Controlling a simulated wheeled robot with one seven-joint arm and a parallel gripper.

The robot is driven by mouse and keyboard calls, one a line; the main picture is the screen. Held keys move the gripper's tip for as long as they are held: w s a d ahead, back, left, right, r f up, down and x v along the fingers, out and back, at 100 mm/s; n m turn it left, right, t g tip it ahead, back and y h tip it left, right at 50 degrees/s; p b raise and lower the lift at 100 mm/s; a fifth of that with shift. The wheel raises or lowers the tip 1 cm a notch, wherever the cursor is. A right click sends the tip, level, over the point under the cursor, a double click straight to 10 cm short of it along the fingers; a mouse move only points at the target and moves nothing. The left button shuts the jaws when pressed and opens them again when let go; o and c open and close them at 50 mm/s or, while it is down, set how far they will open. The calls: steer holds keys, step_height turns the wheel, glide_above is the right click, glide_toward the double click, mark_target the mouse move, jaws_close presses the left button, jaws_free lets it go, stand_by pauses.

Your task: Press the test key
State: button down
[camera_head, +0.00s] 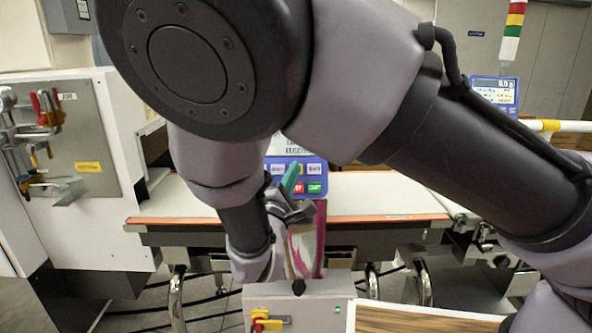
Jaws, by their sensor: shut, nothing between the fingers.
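A blue operator panel (316,164) with a pale display stands behind the belt, partly hidden by my arm. It has a red key (298,188), a green key (315,188) and a pale key (314,169) above the green one. The key labels are too small to read surely, so I cannot tell which is the test key. My gripper (291,178) is shut and empty, its teal fingertips pointing up in front of the panel's keys. They cover the left part of the key area. I cannot tell whether they touch the panel.
The white conveyor belt (385,192) has an orange front edge. A grey box (310,293) with a red-yellow switch (262,320) stands in front. A white cabinet (70,180) with hanging clamps (38,120) is at left. A second display (493,92) and a signal tower (513,30) are at right.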

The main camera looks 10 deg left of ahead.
steer(key=shift+w, duration=0.1)
steer(key=shift+w+a+f, duration=0.1)
steer(key=shift+w+f, duration=0.05)
steer(key=shift+w, duration=0.15)
steer(key=shift+w+f, duration=0.2)
steer(key=shift+w, duration=0.15)
stand_by(0.8)
stand_by(0.4)
steer(key=shift+s+r, duration=0.4)
steer(key=shift+s, duration=0.35)
steer(key=shift+s, duration=0.1)
steer(key=shift+s+d+r, duration=0.2)
steer(key=shift+s+r, duration=0.15)
steer(key=shift+s, duration=0.35)
steer(key=shift+s+d+r, duration=0.25)
steer(key=shift+s+r, duration=0.15)
steer(key=shift+s, duration=0.25)
steer(key=shift+s+d+r, duration=0.2)
steer(key=shift+s+r, duration=0.15)
steer(key=shift+s, duration=0.35)
